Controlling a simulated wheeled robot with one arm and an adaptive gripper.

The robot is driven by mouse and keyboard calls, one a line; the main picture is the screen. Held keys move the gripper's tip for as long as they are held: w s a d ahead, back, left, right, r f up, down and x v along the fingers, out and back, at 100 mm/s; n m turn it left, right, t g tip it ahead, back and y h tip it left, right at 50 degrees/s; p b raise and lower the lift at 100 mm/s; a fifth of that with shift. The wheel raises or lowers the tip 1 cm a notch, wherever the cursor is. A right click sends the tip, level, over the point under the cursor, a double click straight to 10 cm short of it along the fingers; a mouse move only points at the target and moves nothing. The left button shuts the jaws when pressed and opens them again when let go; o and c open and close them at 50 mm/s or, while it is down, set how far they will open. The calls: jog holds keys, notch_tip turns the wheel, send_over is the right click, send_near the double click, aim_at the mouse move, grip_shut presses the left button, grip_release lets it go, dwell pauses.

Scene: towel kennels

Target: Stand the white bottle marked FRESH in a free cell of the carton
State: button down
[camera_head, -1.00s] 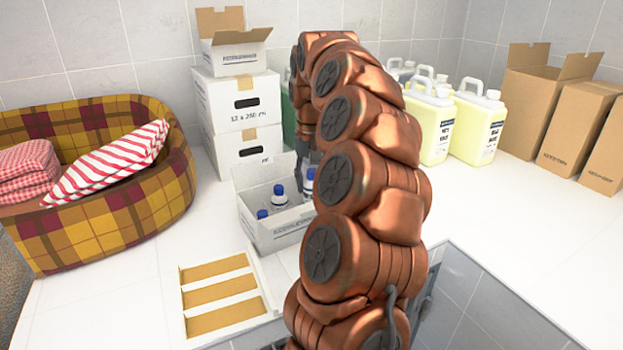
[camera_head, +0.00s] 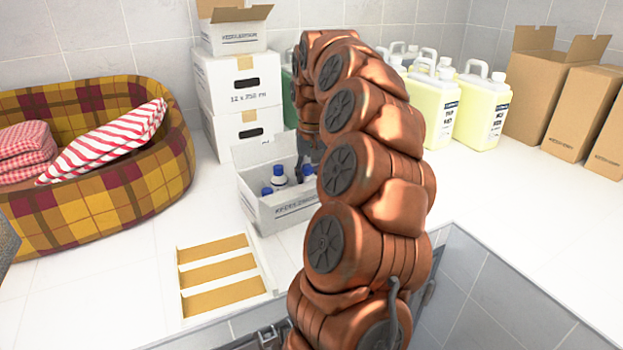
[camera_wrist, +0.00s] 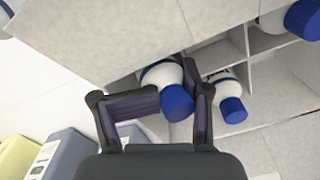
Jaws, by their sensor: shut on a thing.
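The white carton (camera_head: 285,213) stands on the white counter, with a divider grid inside. In the wrist view, my gripper (camera_wrist: 155,95) is shut on a white bottle (camera_wrist: 162,74) with a blue cap, tilted in the picture. Its marking cannot be read. My gripper is at the carton's right part in the head view, largely hidden by my arm. A second blue-capped white bottle (camera_wrist: 222,82) stands in a cell close beside the fingers, and another (camera_wrist: 275,20) is at the upper right. Whether the held bottle touches the cell floor is hidden.
A shallow tray with tan strips (camera_head: 218,262) lies in front of the carton. Stacked white boxes (camera_head: 240,95) stand behind it. A plaid pet bed (camera_head: 110,205) is at left; yellow jugs (camera_head: 482,112) and brown boxes (camera_head: 545,85) are at right. Clear counter lies at right.

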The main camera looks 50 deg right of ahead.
jog(key=shift+c, duration=1)
grip_release()
jog(key=shift+o, duration=1)
jog(key=shift+r, duration=0.1)
jog(key=shift+r+p, duration=2.15)
jog(key=shift+r, duration=2.85)
